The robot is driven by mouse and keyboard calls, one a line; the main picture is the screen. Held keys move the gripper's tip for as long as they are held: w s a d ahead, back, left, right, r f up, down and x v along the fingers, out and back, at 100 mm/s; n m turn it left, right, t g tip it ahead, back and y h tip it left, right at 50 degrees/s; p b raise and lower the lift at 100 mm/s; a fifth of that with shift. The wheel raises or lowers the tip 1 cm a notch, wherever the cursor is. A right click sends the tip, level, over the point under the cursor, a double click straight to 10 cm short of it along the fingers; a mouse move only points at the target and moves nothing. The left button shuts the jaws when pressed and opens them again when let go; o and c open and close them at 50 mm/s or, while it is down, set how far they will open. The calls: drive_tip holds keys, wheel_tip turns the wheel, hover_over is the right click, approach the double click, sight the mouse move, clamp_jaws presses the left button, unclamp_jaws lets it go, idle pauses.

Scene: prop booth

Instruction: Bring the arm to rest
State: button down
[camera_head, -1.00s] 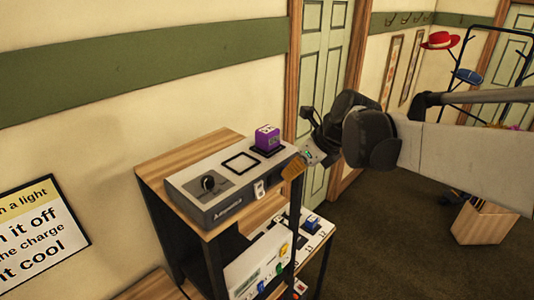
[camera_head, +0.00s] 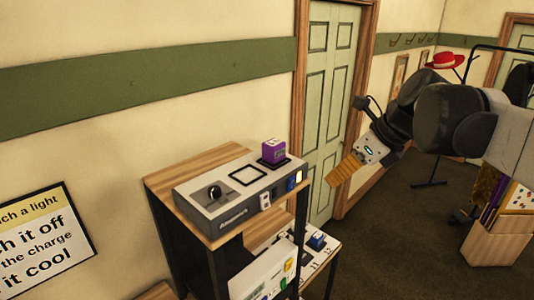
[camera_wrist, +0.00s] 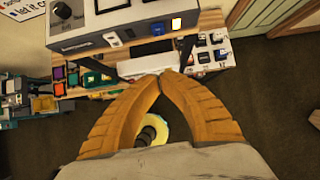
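My arm reaches in from the right in the head view, with my gripper (camera_head: 338,178) pointing down and left. Its orange fingers hang in the air to the right of a grey console, apart from it. In the wrist view the two ribbed fingers (camera_wrist: 160,77) meet at or very near their tips, with nothing held between them. The floor and a yellow ring (camera_wrist: 153,127) with a dark middle show through the gap below the tips.
The grey console (camera_head: 225,200), with a black knob, a lit yellow button (camera_head: 299,177) and a purple block (camera_head: 273,151), stands on a wooden-topped rack. A lower shelf holds small blocks. A green door (camera_head: 325,100) is behind; a wooden bin (camera_head: 497,245) stands right.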

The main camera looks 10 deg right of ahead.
drive_tip(key=s+a+f+n+h+b, duration=0.1)
drive_tip(key=s+f+n+b, duration=0.3)
drive_tip(key=f+n+b, duration=0.5)
drive_tip(key=s+a+f+n+t+h+b, duration=0.1)
drive_tip(key=s+f+n+b, duration=0.4)
drive_tip(key=f, duration=1.9)
drive_tip(key=s+a+f+n+t+h+b, duration=0.1)
drive_tip(key=s+f+n+b, duration=0.4)
drive_tip(key=f+n+b, duration=0.9)
wheel_tip(320, 180, down, 2)
drive_tip(key=a+h+b, duration=0.1)
drive_tip(key=a+b, duration=0.1)
drive_tip(key=b, duration=0.5)
drive_tip(key=shift+f+n+b, duration=0.15)
drive_tip(key=shift+n+b, duration=0.25)
drive_tip(key=shift+a, duration=0.1)
